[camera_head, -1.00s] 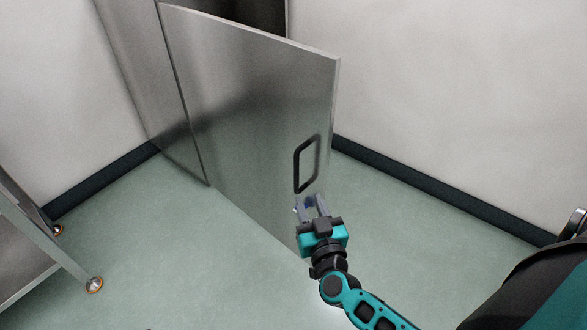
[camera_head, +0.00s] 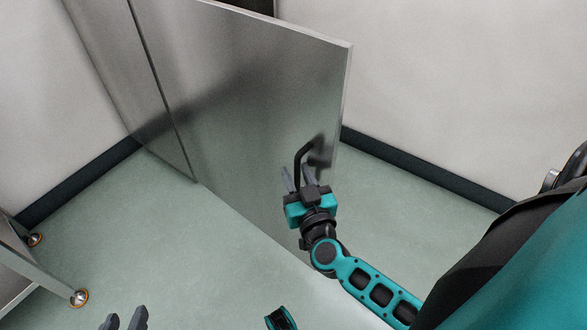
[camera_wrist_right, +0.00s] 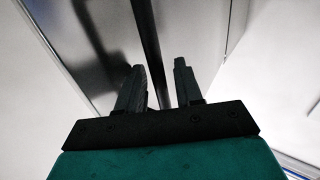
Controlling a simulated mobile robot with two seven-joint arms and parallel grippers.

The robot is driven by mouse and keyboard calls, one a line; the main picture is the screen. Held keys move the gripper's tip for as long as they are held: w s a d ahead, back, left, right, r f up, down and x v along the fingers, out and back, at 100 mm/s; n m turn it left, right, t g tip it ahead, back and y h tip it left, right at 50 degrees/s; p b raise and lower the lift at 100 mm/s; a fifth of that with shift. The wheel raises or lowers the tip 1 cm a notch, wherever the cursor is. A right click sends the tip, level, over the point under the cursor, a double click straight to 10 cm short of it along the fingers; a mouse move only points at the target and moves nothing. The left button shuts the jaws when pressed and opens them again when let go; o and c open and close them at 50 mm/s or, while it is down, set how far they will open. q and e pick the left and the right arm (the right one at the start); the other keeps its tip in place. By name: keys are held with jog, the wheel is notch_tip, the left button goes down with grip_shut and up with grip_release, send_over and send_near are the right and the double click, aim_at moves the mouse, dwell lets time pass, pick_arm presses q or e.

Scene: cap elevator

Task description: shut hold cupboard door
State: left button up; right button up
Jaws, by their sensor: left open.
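The cupboard door (camera_head: 245,110) is a flat steel panel standing open. Its black bar handle (camera_head: 299,158) is near the free edge. My right gripper (camera_head: 299,174) is at the handle with its two fingers apart. In the right wrist view the dark handle bar (camera_wrist_right: 150,50) runs down between the spread fingers of the right gripper (camera_wrist_right: 160,78); I cannot tell whether they touch it. The gripper hides the handle's lower part in the head view. My left gripper (camera_head: 124,316) shows only its fingertips at the bottom edge, open and away from the door.
The cupboard's steel side (camera_head: 125,75) stands at the back left. A steel frame on round feet (camera_head: 79,298) stands at the lower left. The green floor (camera_head: 170,245) before the door is clear. White walls with dark skirting (camera_head: 420,170) lie behind.

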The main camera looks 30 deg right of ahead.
jog(key=shift+c, duration=0.2)
grip_shut()
dwell(0.5)
